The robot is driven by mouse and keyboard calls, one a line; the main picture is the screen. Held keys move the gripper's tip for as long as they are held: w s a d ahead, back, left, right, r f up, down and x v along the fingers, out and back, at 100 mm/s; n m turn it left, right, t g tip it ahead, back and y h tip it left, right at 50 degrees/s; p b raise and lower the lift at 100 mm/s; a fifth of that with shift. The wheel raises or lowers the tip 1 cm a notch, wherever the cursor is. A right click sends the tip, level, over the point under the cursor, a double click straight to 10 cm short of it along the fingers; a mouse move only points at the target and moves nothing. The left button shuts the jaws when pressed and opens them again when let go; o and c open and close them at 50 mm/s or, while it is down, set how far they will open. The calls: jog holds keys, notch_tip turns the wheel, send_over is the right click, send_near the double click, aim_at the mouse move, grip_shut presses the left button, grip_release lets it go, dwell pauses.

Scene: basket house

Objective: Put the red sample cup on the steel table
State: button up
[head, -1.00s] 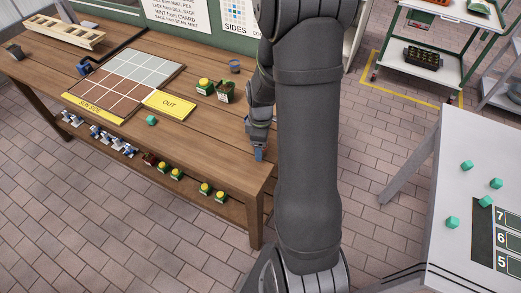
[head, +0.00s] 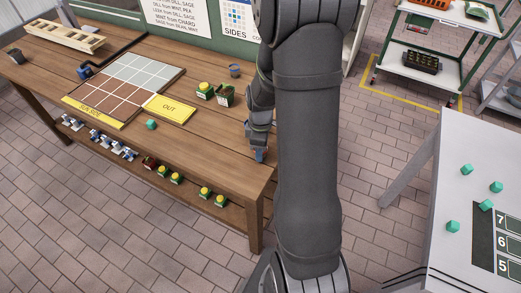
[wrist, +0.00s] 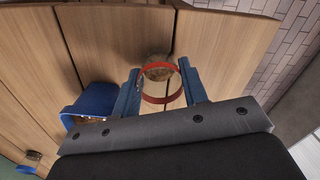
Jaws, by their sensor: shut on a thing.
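In the wrist view my gripper (wrist: 158,88) has blue fingers on either side of the red sample cup (wrist: 160,99) and is shut on it. The cup shows as a red rim and band, with brown inside or behind it. In the head view my gripper (head: 260,156) is low at the right end of the wooden bench (head: 215,135); the cup cannot be made out there. A pale grey table (head: 425,185), which looks like the steel table, stands at the right, apart from the gripper.
A blue cup (wrist: 92,103) is left of the gripper; a blue ring-shaped item (head: 235,70) shows on the bench. Green pots with yellow tops (head: 205,90) stand nearby. Several teal cubes (head: 452,226) and a numbered board (head: 482,240) are on the grey table. Tiled floor separates bench and table.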

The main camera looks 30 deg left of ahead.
jog(key=shift+r, duration=0.4)
notch_tip(320, 180, up, 3)
jog(key=shift+f, duration=0.15)
jog(key=w+d+r, duration=0.1)
jog(key=d+r, duration=0.6)
jog(key=d, duration=0.5)
jog(key=w+d+f+m, duration=1.4)
jog(key=w+f+m, duration=0.1)
jog(key=m, duration=0.7)
jog(key=s+d+r+m, duration=0.2)
jog(key=s+d+r, duration=0.1)
jog(key=d, duration=0.9)
jog(key=s+d+r+m, duration=0.3)
jog(key=s+d, duration=0.1)
jog(key=d, duration=0.8)
jog(key=s+d+r+m, duration=0.2)
jog(key=s+d+r, duration=0.1)
jog(key=d, duration=1)
jog(key=shift+s+m+t, duration=0.15)
jog(key=shift+m+t, duration=0.15)
jog(key=shift+m, duration=0.1)
jog(key=s+d+r+m, duration=0.2)
jog(key=s+d+r, duration=0.1)
jog(key=s+d, duration=0.5)
jog(key=shift+s+f, duration=0.2)
jog(key=shift+f, duration=3.3)
